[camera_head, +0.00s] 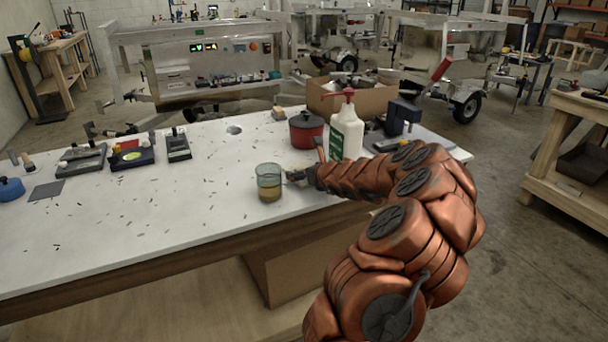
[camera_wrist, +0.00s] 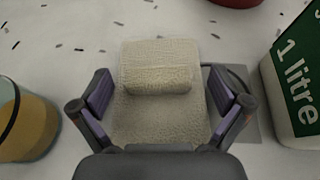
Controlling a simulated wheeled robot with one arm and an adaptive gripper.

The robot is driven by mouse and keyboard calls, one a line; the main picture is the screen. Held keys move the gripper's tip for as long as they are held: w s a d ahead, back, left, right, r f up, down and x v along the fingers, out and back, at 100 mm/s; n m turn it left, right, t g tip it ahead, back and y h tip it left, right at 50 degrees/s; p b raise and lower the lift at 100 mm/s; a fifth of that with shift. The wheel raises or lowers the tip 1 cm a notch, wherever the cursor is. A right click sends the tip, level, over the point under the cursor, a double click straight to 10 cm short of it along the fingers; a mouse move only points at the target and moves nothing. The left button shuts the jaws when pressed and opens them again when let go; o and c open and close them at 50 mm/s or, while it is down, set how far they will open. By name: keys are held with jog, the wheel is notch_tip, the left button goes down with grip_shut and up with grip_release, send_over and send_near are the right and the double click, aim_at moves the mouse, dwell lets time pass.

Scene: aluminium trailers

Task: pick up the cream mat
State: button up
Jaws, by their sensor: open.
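The cream mat (camera_wrist: 160,122) lies on the white worktop in the wrist view. It has a rough, towel-like surface with a raised, rolled-looking band across its middle. My gripper (camera_wrist: 160,92) is open, with one purple-padded finger on each side of the mat. I cannot tell whether the fingers touch it. My gripper's palm hides the mat's near edge. In the head view my gripper (camera_head: 297,176) is low at the worktop, between the glass and the pump bottle, and the mat is mostly hidden there.
A glass of amber liquid (camera_head: 268,183) stands close left of my gripper, also in the wrist view (camera_wrist: 28,125). A white pump bottle (camera_head: 346,135) with a green label (camera_wrist: 296,80) stands close right. A red pot (camera_head: 306,130) is behind.

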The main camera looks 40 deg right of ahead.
jog(key=c, duration=0.8)
